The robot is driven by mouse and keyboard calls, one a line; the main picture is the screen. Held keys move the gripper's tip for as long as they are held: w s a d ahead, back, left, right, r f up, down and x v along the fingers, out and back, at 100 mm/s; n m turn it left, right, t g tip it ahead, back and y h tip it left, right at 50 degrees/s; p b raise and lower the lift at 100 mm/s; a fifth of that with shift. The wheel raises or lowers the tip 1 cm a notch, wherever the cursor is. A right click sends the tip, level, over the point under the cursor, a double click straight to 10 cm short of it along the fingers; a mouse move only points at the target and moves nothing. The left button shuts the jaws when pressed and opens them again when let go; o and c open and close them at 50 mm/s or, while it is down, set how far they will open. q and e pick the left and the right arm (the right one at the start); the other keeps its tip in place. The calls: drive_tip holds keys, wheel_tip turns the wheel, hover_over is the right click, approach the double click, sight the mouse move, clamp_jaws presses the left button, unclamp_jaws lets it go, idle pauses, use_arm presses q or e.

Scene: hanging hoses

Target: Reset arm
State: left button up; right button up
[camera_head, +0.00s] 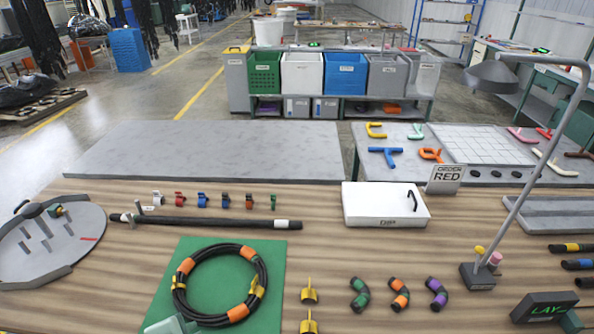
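Neither of my grippers can be made out in the head view, and no arm clearly reaches over the table. A coiled black hose (262,272) with orange and yellow bands lies on a green mat (275,300) at the front left. A pale grey-green piece (172,326) covers the mat's lower left corner and is cut off by the picture's bottom edge; I cannot tell what it is. A straight black hose (235,221) with a white end lies behind the mat.
A round grey board (50,262) with pegs stands at left. Small coloured clips (202,199) form a row. Short curved hoses (398,293) lie at front. Bare wood shows between them.

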use_arm(q)
drive_tip(key=s+a+n+g+y, duration=0.1)
drive_tip(key=s+a+n+y, duration=0.4)
drive_tip(key=a, duration=0.5)
drive_tip(key=s+d+f+g+h+b, duration=0.1)
drive_tip(key=s+f, duration=0.1)
drive_tip(key=f, duration=0.9)
drive_tip(key=s+d+f+n+g+h+b, duration=0.1)
drive_tip(key=s+d+f+h, duration=0.15)
drive_tip(key=f, duration=0.75)
drive_tip(key=s+d+f+g+b, duration=0.1)
drive_tip(key=s+f, duration=0.2)
drive_tip(key=f, duration=0.8)
drive_tip(key=s+f+n+g+h+b, duration=0.1)
drive_tip(key=s+f+n+g+b, duration=0.1)
drive_tip(key=s+f, duration=1.3)
drive_tip(key=s+n+g, duration=0.1)
drive_tip(key=s, duration=0.2)
drive_tip(key=shift+a+f+h, duration=0.3)
drive_tip(key=shift+h, duration=0.05)
drive_tip(key=shift+s+d, duration=0.1)
